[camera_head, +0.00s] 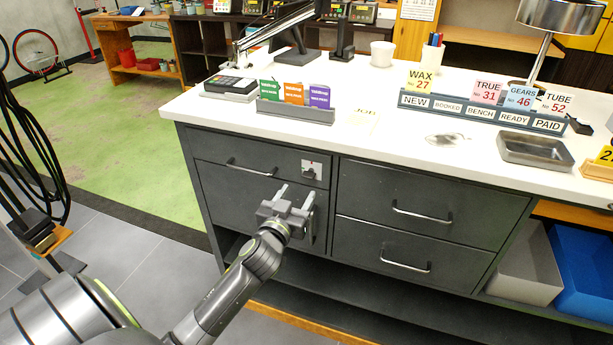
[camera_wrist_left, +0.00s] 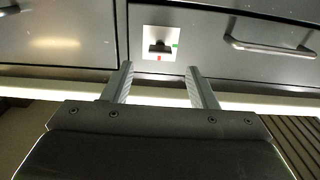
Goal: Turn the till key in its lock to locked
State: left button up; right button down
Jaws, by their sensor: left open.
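The till lock is a small pale plate (camera_head: 312,170) on the front of the upper left drawer, near its right edge. The dark till key (camera_head: 309,174) sits in it. The key's bow appears to lie sideways there. My left gripper (camera_head: 295,194) is open and empty, below and in front of the lock. In the left wrist view its two fingertips (camera_wrist_left: 160,70) stand either side of the plate's lower edge, apart from the key. My right gripper is not in view.
The upper left drawer's bar handle (camera_head: 251,167) is left of the lock. The white counter top (camera_head: 370,145) overhangs above, with a card rack (camera_head: 296,113), a labelled sorting rack (camera_head: 480,115) and a metal tray (camera_head: 535,151). Blue and grey bins stand at the lower right.

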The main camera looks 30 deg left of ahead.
aim_at(309, 174)
pick_arm(q)
jog(key=x, duration=0.7)
jog(key=shift+p, duration=0.4)
jog(key=shift+w+a, duration=0.1)
jog(key=shift+w, duration=0.05)
jog(key=shift+c, duration=0.3)
jog(key=c, duration=0.9)
jog(key=shift+m, duration=0.3)
jog(key=shift+m+p, duration=1.9)
jog(key=shift+m, duration=6.7)
